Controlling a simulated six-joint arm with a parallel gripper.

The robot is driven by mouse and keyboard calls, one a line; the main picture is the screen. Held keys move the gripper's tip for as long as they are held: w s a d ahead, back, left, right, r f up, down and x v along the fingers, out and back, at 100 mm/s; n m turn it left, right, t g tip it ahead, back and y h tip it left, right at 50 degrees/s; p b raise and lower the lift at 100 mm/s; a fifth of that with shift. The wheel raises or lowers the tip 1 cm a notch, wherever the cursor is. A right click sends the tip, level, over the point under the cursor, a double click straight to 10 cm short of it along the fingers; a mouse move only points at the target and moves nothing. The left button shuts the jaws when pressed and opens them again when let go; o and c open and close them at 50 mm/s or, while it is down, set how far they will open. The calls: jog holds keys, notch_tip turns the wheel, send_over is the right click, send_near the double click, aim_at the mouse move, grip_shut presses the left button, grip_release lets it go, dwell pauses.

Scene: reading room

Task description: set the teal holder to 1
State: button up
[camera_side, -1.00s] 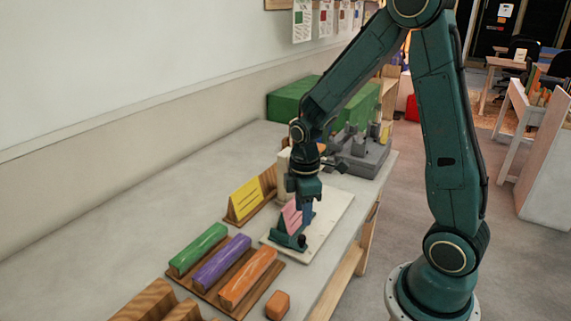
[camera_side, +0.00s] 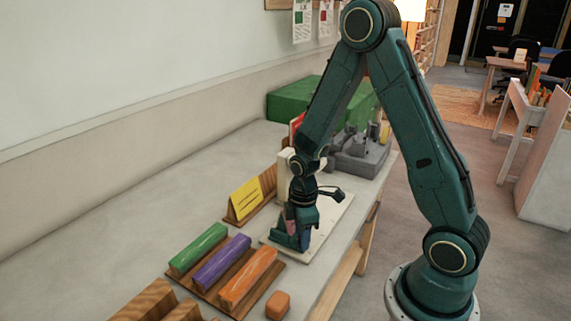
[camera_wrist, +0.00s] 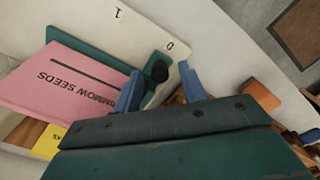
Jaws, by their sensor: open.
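The teal holder (camera_wrist: 92,52) carries a pink card (camera_wrist: 62,80) with printed lettering. It sits on a pale board marked 1 (camera_wrist: 117,13) and 0 (camera_wrist: 170,46). In the side view, my gripper (camera_side: 303,243) is low over the board and hides much of the holder (camera_side: 285,240).
A yellow card (camera_side: 246,198) stands in a wooden holder to the left. Green (camera_side: 198,248), purple (camera_side: 222,260) and orange (camera_side: 248,278) bars lie on wooden racks nearer the camera, with an orange block (camera_side: 278,304) beside them. A grey fixture (camera_side: 362,158) stands behind.

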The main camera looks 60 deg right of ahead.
grip_shut()
send_over(314, 232)
dwell(0.7)
grip_release()
jog(key=shift+r, duration=0.1)
notch_tip(314, 232, up, 14)
jog(key=shift+f, duration=0.2)
dwell(0.8)
